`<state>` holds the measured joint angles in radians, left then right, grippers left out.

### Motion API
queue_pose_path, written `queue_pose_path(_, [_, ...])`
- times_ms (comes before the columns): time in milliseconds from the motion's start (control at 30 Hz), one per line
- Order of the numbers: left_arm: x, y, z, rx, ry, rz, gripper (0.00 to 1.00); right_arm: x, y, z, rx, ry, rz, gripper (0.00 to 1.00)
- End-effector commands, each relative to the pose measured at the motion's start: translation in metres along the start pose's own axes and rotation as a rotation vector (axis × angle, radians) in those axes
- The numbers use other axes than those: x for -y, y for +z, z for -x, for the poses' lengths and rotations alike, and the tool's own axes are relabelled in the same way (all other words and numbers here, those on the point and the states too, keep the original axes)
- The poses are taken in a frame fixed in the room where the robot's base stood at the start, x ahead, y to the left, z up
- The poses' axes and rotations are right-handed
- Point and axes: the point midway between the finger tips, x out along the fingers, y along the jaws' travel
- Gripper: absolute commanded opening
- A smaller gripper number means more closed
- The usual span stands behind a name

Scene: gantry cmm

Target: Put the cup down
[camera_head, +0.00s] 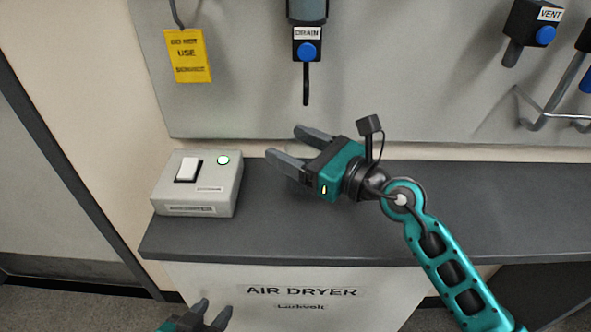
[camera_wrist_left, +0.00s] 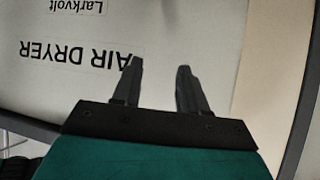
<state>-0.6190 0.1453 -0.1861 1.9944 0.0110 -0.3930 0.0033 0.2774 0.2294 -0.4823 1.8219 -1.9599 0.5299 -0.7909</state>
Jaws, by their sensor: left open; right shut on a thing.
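No cup shows in either view. My right gripper (camera_head: 294,148) is over the back part of the dark counter, to the right of the switch box, pointing left. Its two fingers stand apart, and I can make out no object between them. My left gripper (camera_head: 212,312) is at the bottom edge of the head view, in front of the cabinet and below the counter. It is open and empty. In the left wrist view its fingers (camera_wrist_left: 158,80) are apart in front of the white cabinet face, with nothing between them.
The dark counter (camera_head: 330,235) is bare apart from the grey switch box (camera_head: 197,195) with its white rocker and green light. A drain valve (camera_head: 306,48) and a yellow tag (camera_head: 188,56) hang above. The white air dryer cabinet (camera_head: 290,275) stands below the counter.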

Motion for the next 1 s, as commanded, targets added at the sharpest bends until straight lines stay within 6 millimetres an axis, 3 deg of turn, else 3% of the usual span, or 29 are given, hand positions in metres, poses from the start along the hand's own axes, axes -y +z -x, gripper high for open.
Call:
queue_pose_path(33, [-0.001, 0.005, -0.005, -0.001, 0.002, 0.002, 0.43, -0.001, -0.016, 0.0, -0.004, 0.0, -0.003, 0.4])
queue_pose_path(200, [-0.005, 0.004, -0.01, -0.003, 0.014, 0.006, 0.43, -0.002, -0.036, 0.0, -0.001, 0.0, -0.001, 0.4])
queue_pose_path(633, [-0.008, -0.001, -0.011, -0.012, 0.022, 0.001, 0.43, -0.002, -0.041, 0.0, -0.001, 0.0, 0.001, 0.4])
queue_pose_path(667, [-0.008, -0.002, -0.011, -0.012, 0.022, 0.001, 0.43, -0.002, -0.04, 0.0, -0.001, 0.0, 0.001, 0.71])
queue_pose_path(900, [-0.006, -0.002, -0.011, -0.011, 0.02, 0.0, 0.43, -0.002, -0.039, 0.0, -0.001, 0.0, 0.001, 0.94])
queue_pose_path(1000, [-0.005, -0.001, -0.011, -0.01, 0.018, 0.0, 0.43, -0.002, -0.039, 0.0, -0.001, 0.0, 0.001, 0.95])
